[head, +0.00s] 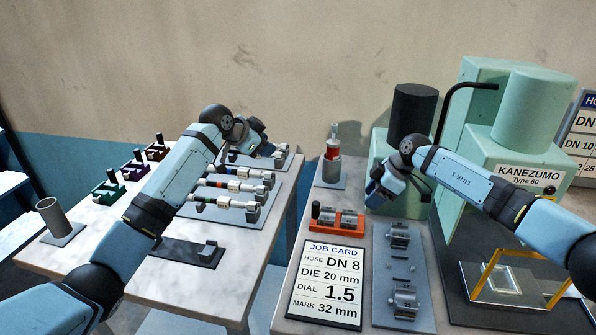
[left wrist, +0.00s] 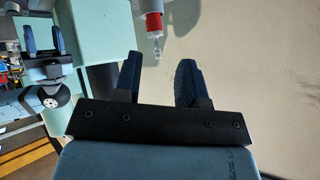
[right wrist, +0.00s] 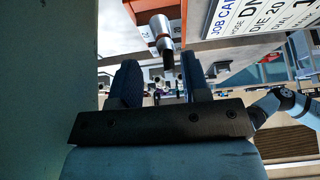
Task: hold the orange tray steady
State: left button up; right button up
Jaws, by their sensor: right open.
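The orange tray (head: 347,229) sits on the right table, just behind the job card, with grey metal parts and a black knob in it. My right gripper (head: 372,194) is open above and to the right of the tray, apart from it. In the right wrist view its fingers (right wrist: 160,85) are spread with nothing held. My left gripper (head: 274,152) is over the back of the left table, away from the tray. In the left wrist view its fingers (left wrist: 157,80) are apart and empty.
A red-labelled bottle in a metal cup (head: 332,165) stands behind the tray. The job card (head: 327,283) lies in front, a grey fixture plate (head: 402,270) to the right. The green machine (head: 490,150) stands further right. A gap separates the tables; hoses (head: 235,186) lie on the left one.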

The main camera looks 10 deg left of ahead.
aim_at(314, 204)
pick_arm(q)
jog(key=s+d+f+n+g+y, duration=0.1)
jog(key=s+d+f+g, duration=0.15)
jog(key=d, duration=0.25)
jog(key=s+d+f+n+g+y, duration=0.1)
jog(key=s+d+g+y, duration=0.1)
jog(key=s+d+g, duration=0.3)
jog(key=w+d+f, duration=0.1)
jog(key=f, duration=0.3)
jog(key=w+d+f+t, duration=0.1)
jog(key=w+d+f, duration=0.1)
jog(key=f, duration=0.2)
jog(key=w+d+f+t, duration=0.1)
jog(key=f, duration=0.3)
jog(key=shift+w+d+f, duration=0.15)
jog(key=shift+w, duration=0.05)
grip_shut()
jog(key=shift+h, duration=0.3)
